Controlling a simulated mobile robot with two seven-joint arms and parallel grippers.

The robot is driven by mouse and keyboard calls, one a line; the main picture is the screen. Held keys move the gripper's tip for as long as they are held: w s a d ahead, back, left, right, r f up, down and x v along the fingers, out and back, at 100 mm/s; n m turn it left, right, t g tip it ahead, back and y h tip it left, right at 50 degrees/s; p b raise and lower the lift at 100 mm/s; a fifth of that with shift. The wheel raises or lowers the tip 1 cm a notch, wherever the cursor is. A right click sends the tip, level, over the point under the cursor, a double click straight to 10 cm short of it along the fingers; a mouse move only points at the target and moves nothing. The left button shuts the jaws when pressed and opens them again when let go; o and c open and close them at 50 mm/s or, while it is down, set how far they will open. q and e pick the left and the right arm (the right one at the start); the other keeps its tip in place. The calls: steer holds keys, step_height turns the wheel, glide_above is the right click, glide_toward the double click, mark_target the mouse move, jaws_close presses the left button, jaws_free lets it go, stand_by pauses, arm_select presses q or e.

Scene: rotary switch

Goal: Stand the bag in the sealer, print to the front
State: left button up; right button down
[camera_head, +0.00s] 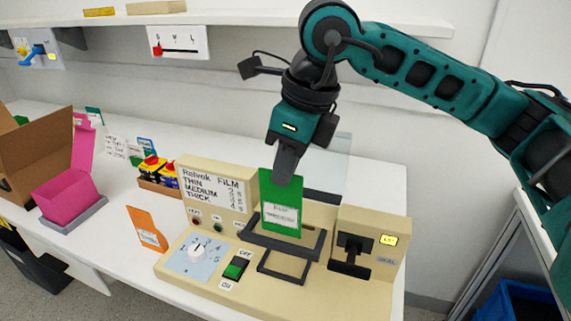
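The green bag (280,202) stands upright in the dark frame of the sealer (225,285), with its white printed label facing the front. My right gripper (286,170) reaches down from above and its fingers meet the bag's top edge. The fingers look closed together on the bag's top. The sealer is a beige machine with a rotary dial (197,248), a green rocker switch (236,267), a film chart (215,187) and a black lever (351,252) at the right. My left gripper is not in view.
An orange packet (146,229) stands left of the sealer. Further left are a pink box (68,196), a cardboard box (38,150) and a small tray of coloured items (158,182). A shelf (250,20) runs above. A clear panel stands behind the bag.

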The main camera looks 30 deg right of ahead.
mark_target(289, 197)
steer(key=shift+f+b, duration=0.5)
steer(key=shift+f, duration=0.3)
steer(key=shift+f+b, duration=0.85)
step_height(289, 197, down, 4)
steer(key=b, duration=0.3)
steer(key=shift+r, duration=0.25)
steer(key=shift+f+b, duration=0.45)
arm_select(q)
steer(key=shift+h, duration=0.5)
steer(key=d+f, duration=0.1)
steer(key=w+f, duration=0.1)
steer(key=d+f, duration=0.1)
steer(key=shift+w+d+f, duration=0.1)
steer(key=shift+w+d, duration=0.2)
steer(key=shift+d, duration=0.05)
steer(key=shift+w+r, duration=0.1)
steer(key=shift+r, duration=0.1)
arm_select(e)
steer(key=c, duration=1.8)
jaws_free()
steer(key=o, duration=0.4)
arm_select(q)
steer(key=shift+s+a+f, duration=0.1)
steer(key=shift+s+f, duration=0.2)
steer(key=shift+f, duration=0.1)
arm_select(e)
steer(key=shift+o, duration=0.7)
